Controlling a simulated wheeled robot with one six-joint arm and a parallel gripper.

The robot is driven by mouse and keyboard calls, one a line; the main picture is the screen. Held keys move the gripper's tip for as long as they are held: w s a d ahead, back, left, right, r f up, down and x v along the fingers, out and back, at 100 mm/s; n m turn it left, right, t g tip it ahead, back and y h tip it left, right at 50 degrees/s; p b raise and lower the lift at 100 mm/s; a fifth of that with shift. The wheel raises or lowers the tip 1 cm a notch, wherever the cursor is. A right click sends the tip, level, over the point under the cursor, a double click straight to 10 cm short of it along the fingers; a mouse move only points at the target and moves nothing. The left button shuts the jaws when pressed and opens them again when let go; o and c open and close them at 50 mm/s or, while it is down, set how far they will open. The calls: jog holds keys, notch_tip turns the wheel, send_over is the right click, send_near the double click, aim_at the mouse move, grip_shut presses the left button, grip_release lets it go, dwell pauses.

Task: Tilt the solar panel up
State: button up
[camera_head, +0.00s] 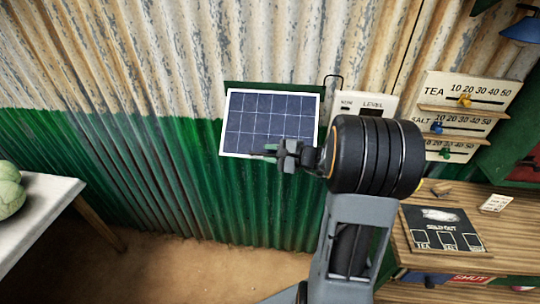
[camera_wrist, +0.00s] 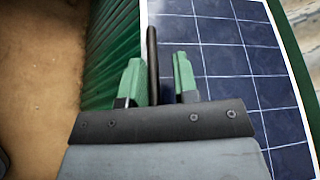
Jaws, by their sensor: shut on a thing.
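The solar panel (camera_head: 268,118) is a dark blue grid with a white frame, mounted against the corrugated wall. It fills the right side of the wrist view (camera_wrist: 235,60). My gripper (camera_head: 268,151) is at the panel's lower edge, right of its middle. In the wrist view, the green fingertips (camera_wrist: 157,78) stand on either side of a dark upright rod (camera_wrist: 152,50) and are shut on it. The rod runs along beside the panel's white edge. Where it joins the panel is hidden.
A box marked LEVEL (camera_head: 372,102) is right of the panel, partly behind my arm. Slider boards (camera_head: 465,104) are farther right, above a wooden counter (camera_head: 470,205). A pale table (camera_head: 40,205) with green produce (camera_head: 10,190) stands left. Open floor lies between.

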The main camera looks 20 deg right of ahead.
jog(key=o, duration=0.3)
jog(key=shift+s+d, duration=0.2)
jog(key=shift+s, duration=0.05)
jog(key=b+v, duration=0.3)
jog(key=v, duration=1)
jog(key=shift+r, duration=0.2)
